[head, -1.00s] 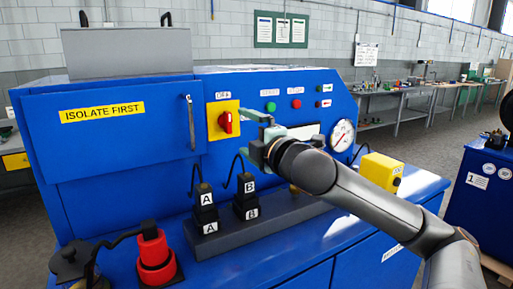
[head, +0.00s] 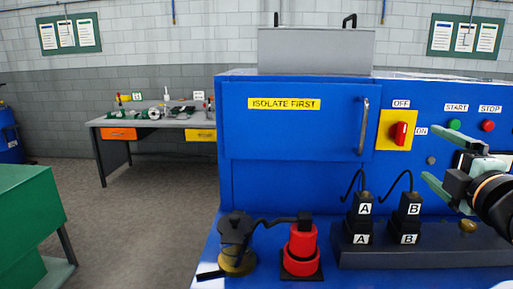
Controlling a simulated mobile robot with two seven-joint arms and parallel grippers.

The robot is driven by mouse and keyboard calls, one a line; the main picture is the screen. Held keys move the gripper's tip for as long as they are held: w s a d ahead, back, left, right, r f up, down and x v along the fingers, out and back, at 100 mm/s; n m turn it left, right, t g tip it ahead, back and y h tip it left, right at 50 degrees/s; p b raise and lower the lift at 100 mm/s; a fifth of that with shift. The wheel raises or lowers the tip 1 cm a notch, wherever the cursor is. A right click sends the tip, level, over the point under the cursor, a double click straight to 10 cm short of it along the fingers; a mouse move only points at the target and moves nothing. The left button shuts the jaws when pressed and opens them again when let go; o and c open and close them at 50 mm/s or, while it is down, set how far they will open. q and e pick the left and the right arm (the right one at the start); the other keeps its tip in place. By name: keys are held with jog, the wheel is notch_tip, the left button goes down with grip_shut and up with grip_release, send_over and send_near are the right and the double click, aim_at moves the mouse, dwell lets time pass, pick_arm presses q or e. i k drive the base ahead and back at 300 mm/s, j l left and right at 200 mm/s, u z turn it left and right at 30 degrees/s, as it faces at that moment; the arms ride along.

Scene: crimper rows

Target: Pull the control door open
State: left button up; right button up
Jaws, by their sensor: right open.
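The control door (head: 290,130) is a blue panel with a yellow "ISOLATE FIRST" label (head: 284,103), in the middle of the head view. It looks shut. Its upright metal handle (head: 363,126) is near its right edge. Right of it, a red rotary switch (head: 401,133) sits on a yellow plate; its pointer is close to upright, and OFF is marked above and ON to the right. My right gripper (head: 438,172) is at the right edge, open and empty, below and right of the switch, apart from the handle. My left gripper is not in view.
Black connectors A (head: 361,209) and B (head: 408,209) with cables stand on a dark block below the door. A red and black plug (head: 301,249) and a black-topped fitting (head: 237,246) stand to their left. A workbench (head: 152,122) and green cabinet (head: 28,222) are at left.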

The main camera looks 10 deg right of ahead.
aim_at(276, 120)
jog(key=k+j, duration=0.25)
jog(key=k, duration=0.2)
jog(key=k+j, duration=0.2)
jog(key=k, duration=0.3)
